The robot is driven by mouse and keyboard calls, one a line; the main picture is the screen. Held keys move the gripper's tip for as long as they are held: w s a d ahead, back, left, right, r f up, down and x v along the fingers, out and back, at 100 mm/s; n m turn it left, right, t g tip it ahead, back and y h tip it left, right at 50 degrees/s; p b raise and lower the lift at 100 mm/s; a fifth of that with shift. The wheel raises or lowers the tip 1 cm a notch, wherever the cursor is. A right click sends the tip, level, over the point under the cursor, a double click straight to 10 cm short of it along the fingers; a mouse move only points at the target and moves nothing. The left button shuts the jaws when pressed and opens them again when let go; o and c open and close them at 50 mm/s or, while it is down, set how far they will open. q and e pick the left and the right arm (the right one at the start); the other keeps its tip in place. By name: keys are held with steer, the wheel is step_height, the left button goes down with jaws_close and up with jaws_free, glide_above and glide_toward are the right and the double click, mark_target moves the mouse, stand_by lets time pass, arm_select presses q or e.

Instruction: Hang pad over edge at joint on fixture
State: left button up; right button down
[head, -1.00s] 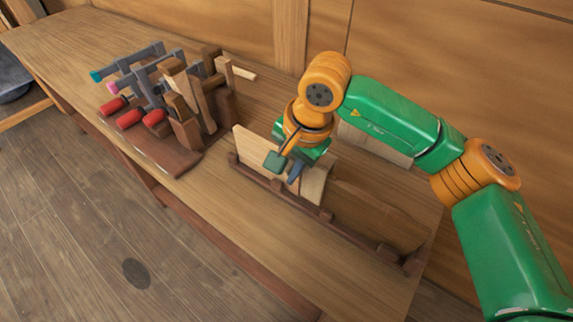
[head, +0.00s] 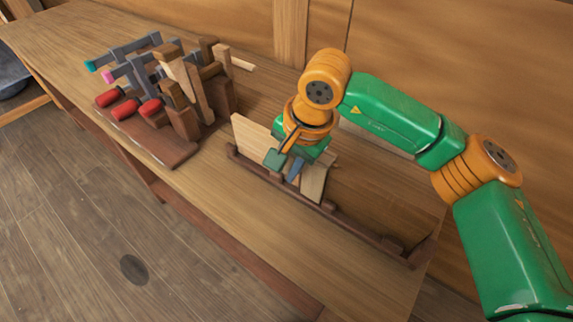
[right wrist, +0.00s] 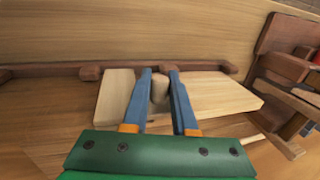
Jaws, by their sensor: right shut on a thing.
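The fixture is a long dark wooden rail (head: 362,232) on the bench, with pale boards (head: 250,134) standing along it. In the right wrist view one pale board lies left of the fingers (right wrist: 113,98) and another right of them (right wrist: 222,92). My right gripper (head: 293,170) is over the boards, and its blue fingers show in the right wrist view (right wrist: 160,85). A small, rounded, pale brown piece, seemingly the pad (right wrist: 159,91), sits between these fingers, where the boards seem to meet. The fingers hide much of the joint, so I cannot tell whether the pad touches the edge. My left gripper is out of view.
A dark tool rack (head: 165,152) with red-handled clamps and wooden blocks stands left of the fixture. The bench top (head: 262,205) is clear in front of the rail. A wooden wall (head: 450,70) rises behind.

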steer(key=c, duration=0.6)
jaws_free()
steer(key=b+v, duration=0.1)
steer(key=v, duration=0.6)
